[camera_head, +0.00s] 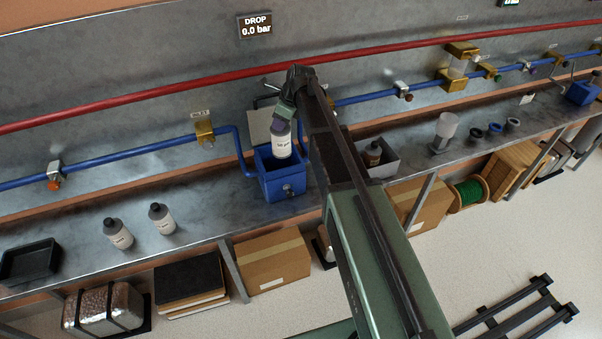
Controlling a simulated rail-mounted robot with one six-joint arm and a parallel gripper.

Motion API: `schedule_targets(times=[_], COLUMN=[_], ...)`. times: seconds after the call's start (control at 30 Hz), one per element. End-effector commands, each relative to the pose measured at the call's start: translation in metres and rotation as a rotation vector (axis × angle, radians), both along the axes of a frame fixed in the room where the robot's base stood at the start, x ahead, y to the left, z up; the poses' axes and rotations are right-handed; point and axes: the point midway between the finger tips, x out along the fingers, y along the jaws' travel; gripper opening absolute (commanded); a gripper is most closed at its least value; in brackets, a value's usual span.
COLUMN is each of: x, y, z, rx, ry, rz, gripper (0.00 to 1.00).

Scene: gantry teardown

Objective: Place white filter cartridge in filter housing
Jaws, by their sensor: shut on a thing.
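The white filter cartridge (282,146), with a printed label, hangs nearly upright below my gripper (283,122), which is shut on its top end. The blue filter housing (284,187) stands on the bench with its top open. The lower end of the cartridge overlaps the housing's opening in the picture. I cannot tell how far it is inside or whether it touches the walls. A pale plate (258,126), perhaps the housing's lid, stands up behind the opening. My arm hides what lies just right of the housing.
A blue pipe (130,158) and a red pipe (150,98) run along the back wall. Two white bottles with dark caps (118,234) and a black tray (30,260) stand at the left. A grey bin (382,163) is right of my arm.

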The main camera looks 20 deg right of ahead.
Motion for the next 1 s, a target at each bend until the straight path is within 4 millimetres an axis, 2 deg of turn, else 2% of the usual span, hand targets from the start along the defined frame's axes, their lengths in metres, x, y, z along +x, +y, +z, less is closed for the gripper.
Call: schedule_targets(times=[0.03,0.1,0.23,0.33,0.47,0.6,0.8,0.9,1.0], x=[0.018,0.03,0.035,0.034,0.034,0.034,0.033,0.033,0.033], y=[0.0,0.0,0.0,0.0,0.0,0.0,0.0,0.001,0.0], z=[0.009,0.012,0.011,0.001,-0.032,-0.082,-0.142,-0.152,-0.149], rx=[0.0,0.0,0.0,0.0,0.0,0.0,0.0,0.0,0.0], ry=[0.0,0.0,0.0,-0.001,-0.001,0.0,0.0,0.0,0.0], rz=[0.007,0.013,0.017,0.017,0.017,0.016,0.016,0.016,0.016], gripper=[0.0,0.0,0.0,0.0,0.0,0.0,0.0,0.0,0.0])
